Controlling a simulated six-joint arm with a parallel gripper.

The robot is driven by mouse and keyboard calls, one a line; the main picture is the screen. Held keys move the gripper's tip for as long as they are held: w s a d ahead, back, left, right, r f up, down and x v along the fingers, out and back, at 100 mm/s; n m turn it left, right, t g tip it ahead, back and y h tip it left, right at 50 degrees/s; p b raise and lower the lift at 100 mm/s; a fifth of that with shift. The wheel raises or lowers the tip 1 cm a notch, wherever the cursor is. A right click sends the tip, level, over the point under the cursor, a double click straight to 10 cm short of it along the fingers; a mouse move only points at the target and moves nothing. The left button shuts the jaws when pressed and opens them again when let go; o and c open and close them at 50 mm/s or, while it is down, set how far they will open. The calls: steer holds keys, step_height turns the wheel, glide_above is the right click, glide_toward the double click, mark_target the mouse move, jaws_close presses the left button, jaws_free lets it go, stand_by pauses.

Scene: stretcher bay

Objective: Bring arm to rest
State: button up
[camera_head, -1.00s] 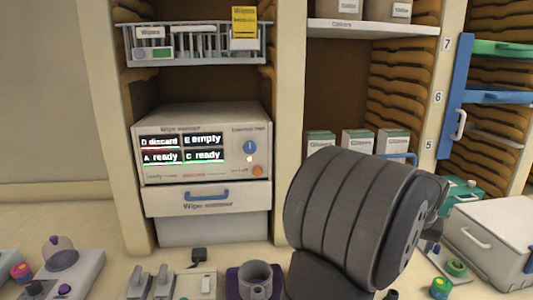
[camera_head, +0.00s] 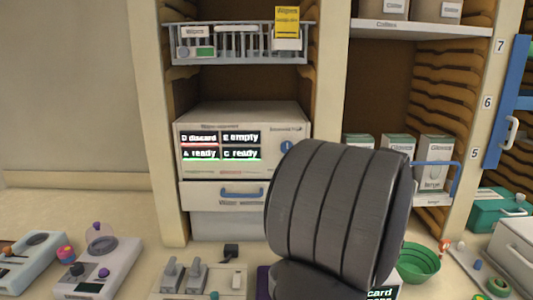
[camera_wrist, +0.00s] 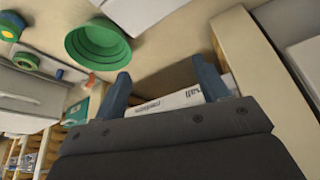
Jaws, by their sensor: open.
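My gripper (camera_wrist: 160,92) shows in the wrist view with its two dark blue fingers spread apart. Nothing is held between them. A white printed surface (camera_wrist: 180,97) lies beyond the fingers, and I cannot tell which object it belongs to. In the head view my dark grey ribbed arm (camera_head: 335,205) fills the lower middle and hides the gripper and part of the counter.
The wipe warmer (camera_head: 240,140) stands in the shelf behind my arm. A green bowl (camera_head: 419,264) sits right of my arm and shows in the wrist view (camera_wrist: 98,45). Glove boxes (camera_head: 434,165) stand behind. Switch panels crowd the front left; the back-left counter is clear.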

steer(key=w+a+r+n+y, duration=0.1)
steer(key=w+a+n, duration=0.1)
steer(key=a, duration=1.1)
steer(key=shift+w+a+n, duration=0.25)
steer(key=shift+w+n, duration=0.05)
steer(key=shift+w, duration=0.55)
steer(key=shift+r, duration=0.1)
